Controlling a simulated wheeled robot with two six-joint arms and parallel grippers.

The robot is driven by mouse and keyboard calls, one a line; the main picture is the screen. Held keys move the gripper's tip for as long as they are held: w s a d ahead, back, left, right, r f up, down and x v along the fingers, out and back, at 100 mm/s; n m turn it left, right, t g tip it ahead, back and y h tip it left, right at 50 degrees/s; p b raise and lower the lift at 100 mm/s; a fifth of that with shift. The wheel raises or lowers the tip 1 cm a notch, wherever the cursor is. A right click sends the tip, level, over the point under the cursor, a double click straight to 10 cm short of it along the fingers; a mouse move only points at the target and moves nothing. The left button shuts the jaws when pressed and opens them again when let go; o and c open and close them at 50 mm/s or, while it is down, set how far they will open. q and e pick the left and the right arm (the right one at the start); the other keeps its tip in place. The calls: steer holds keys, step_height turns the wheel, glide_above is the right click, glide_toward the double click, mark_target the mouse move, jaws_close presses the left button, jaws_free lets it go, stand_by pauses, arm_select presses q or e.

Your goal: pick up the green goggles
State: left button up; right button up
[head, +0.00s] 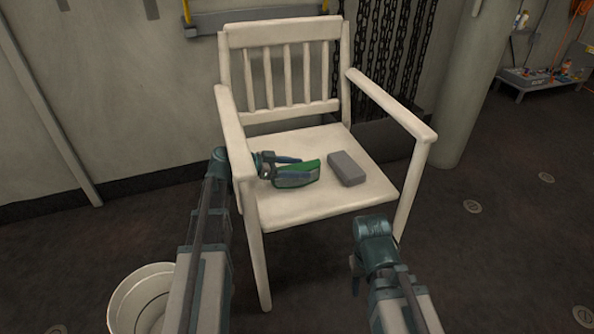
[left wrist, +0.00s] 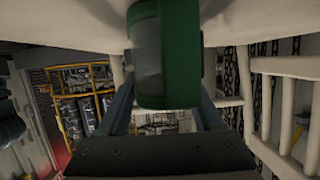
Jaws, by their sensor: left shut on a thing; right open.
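The green goggles (head: 297,175) are over the left part of the seat of the white chair (head: 345,207) in the head view. They have a green frame and a grey lens. My left gripper (head: 291,169) reaches in from the left, under the chair's left armrest, and is shut on the goggles. In the left wrist view the goggles (left wrist: 166,55) sit between the two fingers, close to a pale surface. I cannot tell whether they still touch the seat. My right gripper (head: 354,276) is open and empty, low in front of the chair's right side.
A grey box (head: 347,168) lies on the seat just right of the goggles. The chair's armrests (head: 392,104) and slatted back enclose the seat. A white bucket (head: 143,300) stands on the floor at lower left. A pillar (head: 467,90) rises behind right.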

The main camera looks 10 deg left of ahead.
arm_select(q)
steer(key=shift+r+p, duration=0.5)
steer(key=shift+r, duration=0.05)
steer(key=shift+r+p, duration=0.5)
steer(key=s+a, duration=0.5)
steer(key=a, duration=0.3)
steer(key=s+a, duration=0.6)
steer(key=a, duration=0.3)
steer(key=s+a, duration=0.6)
steer(key=a, duration=0.3)
steer(key=shift+s+f+b, duration=0.2)
steer(key=shift+f+b, duration=0.15)
steer(key=shift+s+a, duration=0.25)
steer(key=shift+a, duration=0.05)
steer(key=shift+r, duration=0.15)
